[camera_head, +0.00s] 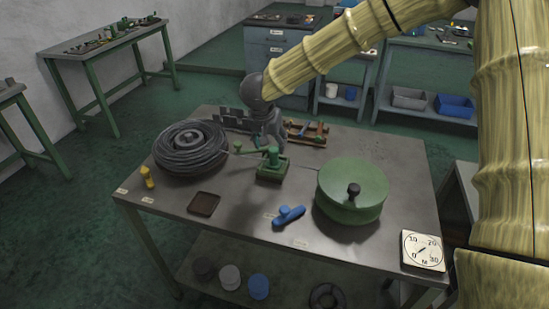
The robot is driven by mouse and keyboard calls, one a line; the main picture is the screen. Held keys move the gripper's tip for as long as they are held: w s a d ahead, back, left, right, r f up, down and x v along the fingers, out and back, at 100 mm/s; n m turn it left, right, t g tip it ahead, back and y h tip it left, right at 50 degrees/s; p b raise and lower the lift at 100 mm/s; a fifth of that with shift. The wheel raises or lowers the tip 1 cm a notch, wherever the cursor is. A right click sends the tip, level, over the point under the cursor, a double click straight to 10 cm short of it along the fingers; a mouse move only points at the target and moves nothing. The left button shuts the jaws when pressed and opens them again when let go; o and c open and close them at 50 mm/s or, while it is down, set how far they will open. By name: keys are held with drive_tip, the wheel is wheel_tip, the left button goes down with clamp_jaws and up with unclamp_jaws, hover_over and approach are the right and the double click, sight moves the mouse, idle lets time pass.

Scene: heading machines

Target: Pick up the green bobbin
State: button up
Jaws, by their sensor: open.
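My gripper (268,139), dark grey at the end of my yellowish arm, is low over the back middle of the grey table (245,218). Its fingers are small and partly hidden; it is open. I cannot tell with certainty which thing is the green bobbin. A large green drum (345,178) with a black knob on top stands at the table's right, apart from my gripper. A small green device (270,166) with a lever stands just in front of my gripper. Part of the area behind the gripper is hidden.
A grey wire coil (190,161) lies at left. A dark rack (231,117) and a wooden rack (308,135) flank my gripper. Nearer are a yellow piece (147,177), brown tray (203,203), blue tool (288,215) and square dial (423,251). The front middle is fairly clear.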

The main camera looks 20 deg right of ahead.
sight(274, 149)
drive_tip(key=shift+p+x, duration=0.65)
drive_tip(key=shift+x, duration=2.65)
drive_tip(key=shift+w+d, duration=0.1)
drive_tip(key=shift+d, duration=0.05)
drive_tip(key=c, duration=1.2)
